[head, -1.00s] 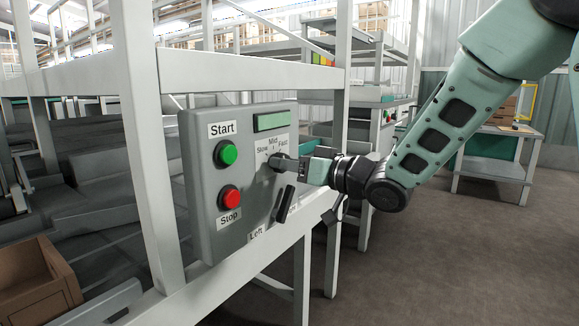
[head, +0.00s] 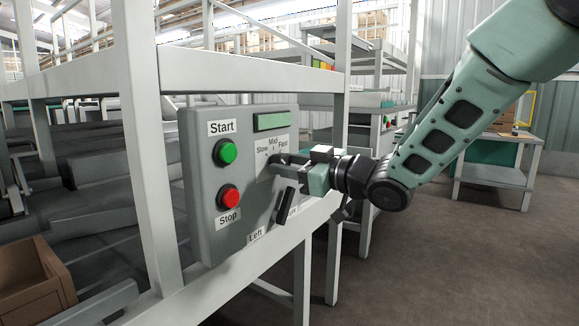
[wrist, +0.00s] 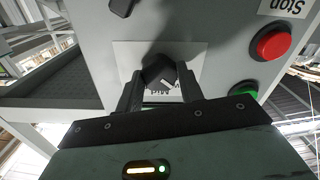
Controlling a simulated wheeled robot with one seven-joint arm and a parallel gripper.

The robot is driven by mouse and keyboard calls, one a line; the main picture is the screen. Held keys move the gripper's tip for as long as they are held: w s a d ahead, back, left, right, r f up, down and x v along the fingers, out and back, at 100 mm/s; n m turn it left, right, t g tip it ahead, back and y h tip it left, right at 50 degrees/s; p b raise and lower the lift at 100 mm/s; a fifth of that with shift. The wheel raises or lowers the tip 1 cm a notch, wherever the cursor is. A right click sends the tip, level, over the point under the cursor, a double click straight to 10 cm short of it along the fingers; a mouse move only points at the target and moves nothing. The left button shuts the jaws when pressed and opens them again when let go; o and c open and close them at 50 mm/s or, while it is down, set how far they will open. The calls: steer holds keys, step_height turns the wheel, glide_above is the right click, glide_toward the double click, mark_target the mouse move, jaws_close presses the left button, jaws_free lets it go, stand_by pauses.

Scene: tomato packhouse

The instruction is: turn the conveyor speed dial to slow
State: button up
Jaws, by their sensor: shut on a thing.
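The speed dial (wrist: 158,70) is a dark knob on a white label plate on the grey control box (head: 205,175). In the head view the fingers largely hide it, below the words Slow, Mid and Fast. My gripper (head: 280,162) reaches it from the right. In the wrist view the two fingers of my gripper (wrist: 160,87) are shut on the dial, one on each side. A white mark on the knob points down and right there, close to the partly covered Mid lettering. The exact setting is hard to read.
The green Start button (head: 227,152) and red Stop button (head: 229,197) are left of the dial. A black lever (head: 285,205) sits just below my gripper. White frame posts (head: 150,150) stand beside the box. Open floor (head: 430,270) lies to the right.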

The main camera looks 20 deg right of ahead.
steer(key=o, duration=1)
steer(key=b+v, duration=0.4)
steer(key=v, duration=1.3)
steer(key=shift+s+d, duration=0.15)
steer(key=shift+s, duration=0.05)
